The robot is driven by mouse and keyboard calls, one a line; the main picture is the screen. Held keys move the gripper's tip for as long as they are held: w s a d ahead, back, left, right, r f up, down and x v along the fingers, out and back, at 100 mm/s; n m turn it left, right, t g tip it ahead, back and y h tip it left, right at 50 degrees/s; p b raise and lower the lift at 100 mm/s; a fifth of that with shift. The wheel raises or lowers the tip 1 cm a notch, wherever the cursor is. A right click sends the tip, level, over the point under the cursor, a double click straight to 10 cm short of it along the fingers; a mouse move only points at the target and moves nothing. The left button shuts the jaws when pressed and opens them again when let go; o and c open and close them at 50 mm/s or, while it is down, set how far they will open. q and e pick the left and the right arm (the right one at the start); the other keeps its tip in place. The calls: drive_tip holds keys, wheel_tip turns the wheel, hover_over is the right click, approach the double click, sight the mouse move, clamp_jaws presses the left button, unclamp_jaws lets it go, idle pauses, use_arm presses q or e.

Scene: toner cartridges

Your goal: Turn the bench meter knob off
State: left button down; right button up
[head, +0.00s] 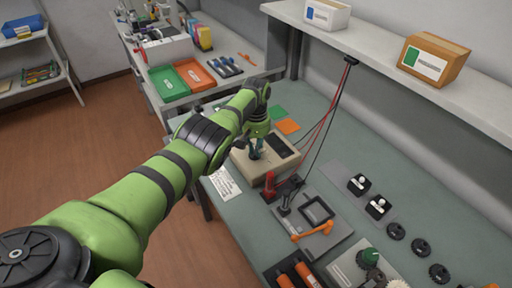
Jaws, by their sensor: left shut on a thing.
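The bench meter (245,167) is a beige box with a dark display on its top face, on the bench near the middle of the head view. My left arm reaches in from the left. Its gripper (255,152) points down at the meter's top face, left of the display. It is shut on the meter knob, which is mostly hidden between the fingers, so its setting cannot be read. My right gripper is not in view.
Red and black leads (325,122) hang from the shelf near the meter. A grey fixture with an orange lever (315,231) lies in front. A cardboard box (433,60) stands on the shelf.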

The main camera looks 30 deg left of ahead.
use_arm(q)
drive_tip(key=shift+w+r, duration=0.15)
idle(0.3)
drive_tip(key=c, duration=1.2)
unclamp_jaws()
wheel_tip(320, 180, up, 12)
